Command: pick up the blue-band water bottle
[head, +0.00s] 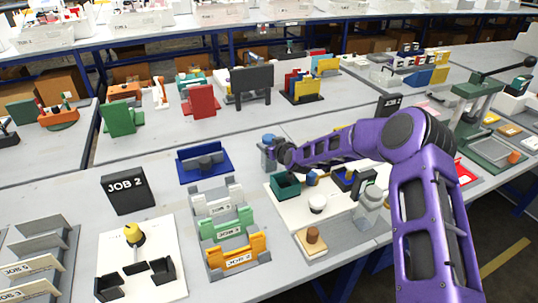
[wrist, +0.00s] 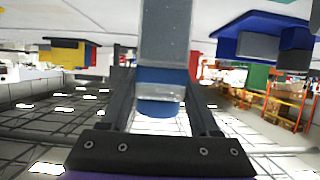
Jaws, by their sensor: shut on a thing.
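The blue-band water bottle shows in the wrist view as a grey body (wrist: 166,35) with a blue band (wrist: 160,75) and a clear and blue end part below it. It stands between the two dark fingers of my gripper (wrist: 160,103), which is shut on it. In the head view, the bottle's blue top (head: 268,139) shows at the tip of my purple arm, beside my gripper (head: 279,154). The gripper and arm hide part of it. I cannot tell from these views whether its base touches the table.
A green bin (head: 286,187) sits close below my gripper. A blue holder (head: 204,163) stands to its left, with JOB racks (head: 226,228) nearer the front. A white cup (head: 317,203) and a wooden stamp block (head: 311,240) are in front. A green press (head: 475,110) stands at right.

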